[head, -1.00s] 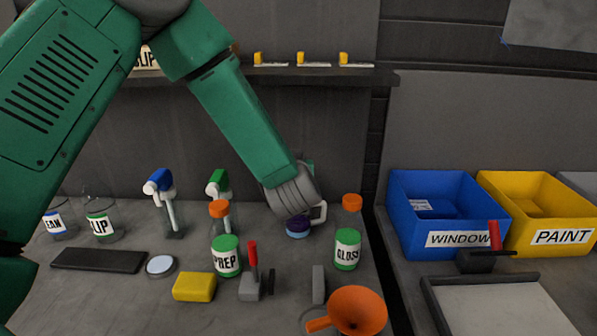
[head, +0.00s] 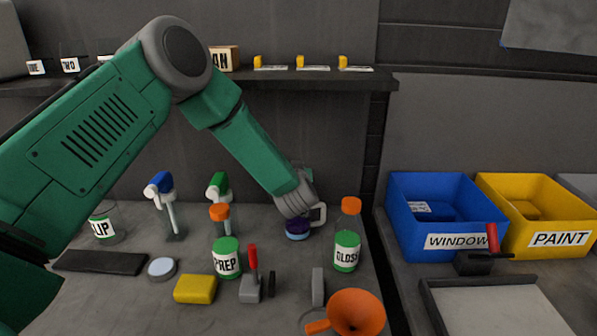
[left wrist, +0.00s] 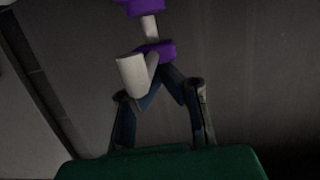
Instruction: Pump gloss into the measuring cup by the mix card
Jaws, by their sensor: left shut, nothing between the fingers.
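The bottle labelled GLOSS (head: 347,251), with a green label and orange cap, stands upright at the right of the bench. My left gripper (head: 298,210) is just left of it, low over a purple-topped item (head: 297,231) that it largely hides. In the left wrist view, my left gripper's fingers (left wrist: 160,95) meet at the tips, with no object held. A purple and white pump head (left wrist: 155,50) is right in front of them; I cannot tell if they touch it. I cannot make out a measuring cup or mix card for certain. My right gripper is not in view.
The PREP bottle (head: 226,258), a red-handled tool (head: 252,280), a yellow block (head: 195,289) and an orange funnel (head: 356,313) stand nearby. Two spray bottles are behind. Blue (head: 394,215) and yellow (head: 560,195) bins stand right. A shelf (head: 300,80) runs above.

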